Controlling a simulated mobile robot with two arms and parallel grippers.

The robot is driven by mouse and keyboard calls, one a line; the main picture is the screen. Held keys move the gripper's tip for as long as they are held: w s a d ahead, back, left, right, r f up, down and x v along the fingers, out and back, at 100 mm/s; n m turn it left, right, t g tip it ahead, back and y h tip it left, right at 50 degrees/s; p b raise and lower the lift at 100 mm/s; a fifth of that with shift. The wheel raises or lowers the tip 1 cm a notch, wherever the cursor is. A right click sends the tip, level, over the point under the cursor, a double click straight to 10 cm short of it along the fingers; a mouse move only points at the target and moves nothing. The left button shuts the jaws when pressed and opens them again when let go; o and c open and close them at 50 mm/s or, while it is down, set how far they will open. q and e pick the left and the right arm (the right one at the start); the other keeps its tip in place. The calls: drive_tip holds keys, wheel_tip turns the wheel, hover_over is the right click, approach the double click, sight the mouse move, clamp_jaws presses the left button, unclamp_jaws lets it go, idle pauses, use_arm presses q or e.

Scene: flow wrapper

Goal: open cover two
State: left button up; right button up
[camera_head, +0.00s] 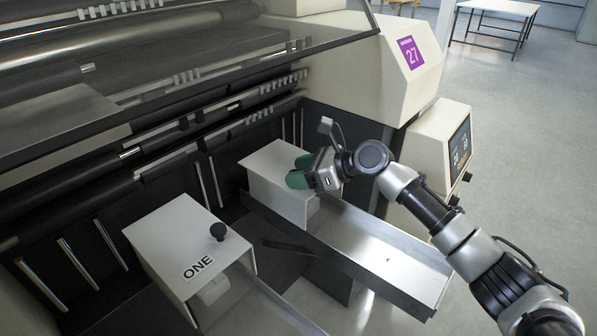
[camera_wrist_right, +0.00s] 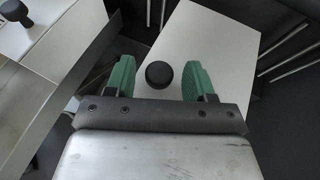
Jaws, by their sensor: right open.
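Cover two is the white box-like cover (camera_head: 278,168) at the middle of the head view, at the upper end of the right chute; its label is hidden. My right gripper (camera_head: 297,172) is over its top, with green fingers spread. In the right wrist view the cover (camera_wrist_right: 205,50) lies below the gripper (camera_wrist_right: 160,78). Its round black knob (camera_wrist_right: 159,75) sits between the two open fingers, with gaps on both sides, not gripped. In the head view the knob is hidden by the gripper. My left gripper is not in view.
Cover one (camera_head: 185,240), marked ONE, stands to the left with its black knob (camera_head: 218,231). A metal chute (camera_head: 375,245) runs from cover two toward the front right. The machine's dark rollers (camera_head: 150,165) and glass guard (camera_head: 280,45) are behind. A screen panel (camera_head: 459,145) stands right.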

drive_tip(key=shift+w+a+f, duration=0.1)
drive_tip(key=shift+a, duration=0.1)
clamp_jaws()
drive_tip(key=shift+m+y, duration=0.7)
drive_tip(key=shift+m, duration=0.1)
drive_tip(key=w+d+r+p, duration=0.1)
drive_tip(key=p, duration=0.2)
drive_tip(key=w+d+r+p, duration=0.1)
drive_tip(key=p, duration=0.2)
drive_tip(key=shift+r, duration=0.4)
drive_tip(key=w+d+m+y, duration=0.1)
drive_tip(key=w+d+r+m+g, duration=0.1)
drive_tip(key=w+d, duration=0.1)
drive_tip(key=shift+w+d+r+y, duration=0.1)
drive_tip(key=shift+w+d+y, duration=0.1)
drive_tip(key=shift+y, duration=0.2)
drive_tip(key=shift+w+d+r+m+y+b, duration=0.3)
drive_tip(key=shift+w+d+m+y+b, duration=0.15)
drive_tip(key=shift+w+d+m, duration=0.2)
unclamp_jaws()
drive_tip(key=shift+f, duration=0.1)
